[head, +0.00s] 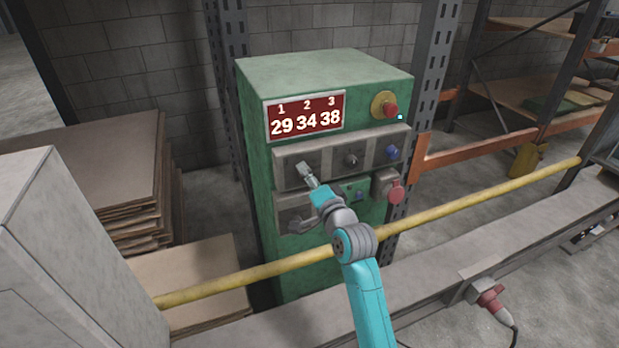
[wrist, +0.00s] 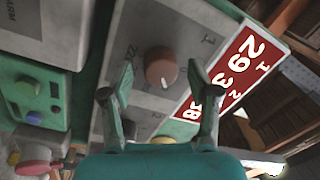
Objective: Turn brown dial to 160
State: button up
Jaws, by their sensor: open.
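The brown dial (wrist: 161,67) shows in the wrist view as a round knob on a grey panel, with a small light mark near its lower edge. My gripper (wrist: 160,72) is open, with one finger on each side of the dial in the picture. I cannot tell whether either finger touches it. In the head view my gripper (head: 304,170) is at the left part of the upper grey panel and hides the dial. The red display (head: 305,117) reads 29, 34 and 38 under 1, 2 and 3.
The green cabinet (head: 325,70) also carries a dark knob (head: 351,160), a blue knob (head: 392,153), a red button (head: 390,110) and a red plug (head: 396,191). A yellow rail (head: 470,204) crosses in front, beneath my arm.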

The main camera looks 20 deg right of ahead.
jog(key=s, duration=1.2)
jog(key=shift+d+f, duration=0.25)
jog(key=s+a+f+n+g+h, duration=0.1)
jog(key=s+a+f+n, duration=0.1)
jog(key=s+f, duration=0.75)
jog(key=s+a+f+n+g, duration=0.1)
jog(key=s+a+f+n, duration=0.15)
jog(key=s+f, duration=0.7)
jog(key=s+a+r+n, duration=0.1)
jog(key=s+n, duration=0.3)
jog(key=s, duration=0.9)
jog(key=s+r+n+g, duration=0.1)
jog(key=s+r+n, duration=0.2)
jog(key=s, duration=1)
jog(key=shift+s+a+r+n+g, duration=0.2)
jog(key=shift+a+r+n+g, duration=0.1)
jog(key=shift+a+n, duration=0.1)
jog(key=shift+w, duration=0.1)
